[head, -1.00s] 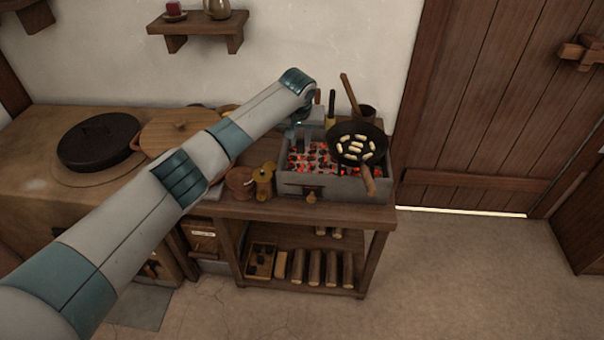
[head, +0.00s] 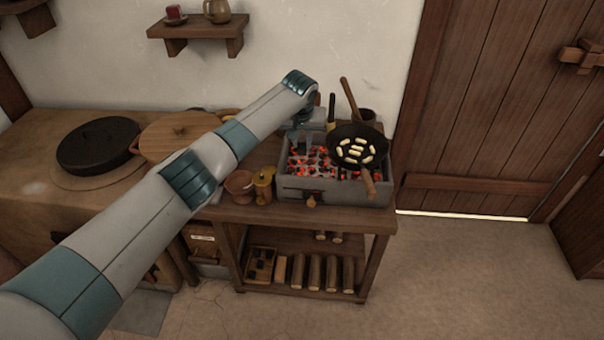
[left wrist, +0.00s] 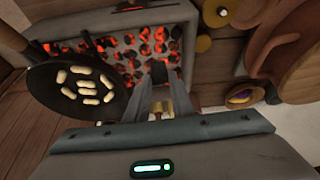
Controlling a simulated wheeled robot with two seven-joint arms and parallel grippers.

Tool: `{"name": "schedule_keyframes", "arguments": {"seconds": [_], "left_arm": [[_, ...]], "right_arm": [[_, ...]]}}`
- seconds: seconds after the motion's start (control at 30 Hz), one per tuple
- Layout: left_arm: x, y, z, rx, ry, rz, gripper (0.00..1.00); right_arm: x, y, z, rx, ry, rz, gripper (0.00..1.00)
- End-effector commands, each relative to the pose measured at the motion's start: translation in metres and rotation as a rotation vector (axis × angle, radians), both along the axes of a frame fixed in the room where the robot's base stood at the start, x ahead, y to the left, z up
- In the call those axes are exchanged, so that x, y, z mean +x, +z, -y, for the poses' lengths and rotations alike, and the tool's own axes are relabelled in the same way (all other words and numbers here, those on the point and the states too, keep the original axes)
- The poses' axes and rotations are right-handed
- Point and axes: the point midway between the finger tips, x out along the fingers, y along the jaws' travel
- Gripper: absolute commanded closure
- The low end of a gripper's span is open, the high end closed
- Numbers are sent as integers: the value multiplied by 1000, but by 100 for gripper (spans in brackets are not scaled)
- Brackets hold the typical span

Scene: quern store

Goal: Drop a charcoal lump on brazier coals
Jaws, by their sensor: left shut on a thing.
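The brazier (head: 340,193) is a grey box on a wooden stand, with dark and glowing orange coals (head: 310,167) in it. Its coals (left wrist: 140,50) also fill the upper part of the left wrist view. My left gripper (head: 302,145) is over the left part of the coals, pointing down. In the left wrist view my left gripper (left wrist: 160,80) is shut on a small dark lump (left wrist: 158,71), seemingly charcoal, against the coals behind it. The fingers partly hide the lump, and its height above the coals is hard to tell. My right gripper is out of view.
A black pan (head: 342,158) with several pale pieces covers the brazier's right part, close to my gripper. A copper-brown bowl (head: 239,183) and a yellow pot (head: 263,184) stand left of the brazier. Several logs (head: 315,272) lie on the lower shelf.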

Motion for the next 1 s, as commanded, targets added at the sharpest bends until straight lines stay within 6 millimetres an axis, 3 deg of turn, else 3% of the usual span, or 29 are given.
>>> {"name": "schedule_keyframes", "arguments": {"seconds": [0.13, 0.17, 0.23, 0.67, 1.0], "left_arm": [[0, 0, 0, 0, 0, 1, 100], [0, 0, 0, 0, 0, 1, 74], [0, 0, 0, 0, 0, 1, 57], [-1, 3, 0, 0, 0, 1, 57], [-12, 32, 0, -1, 0, 3, 57]], "right_arm": [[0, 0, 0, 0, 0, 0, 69], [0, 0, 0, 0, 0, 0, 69], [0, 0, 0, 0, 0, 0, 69], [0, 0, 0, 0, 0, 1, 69], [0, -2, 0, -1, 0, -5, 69]]}}
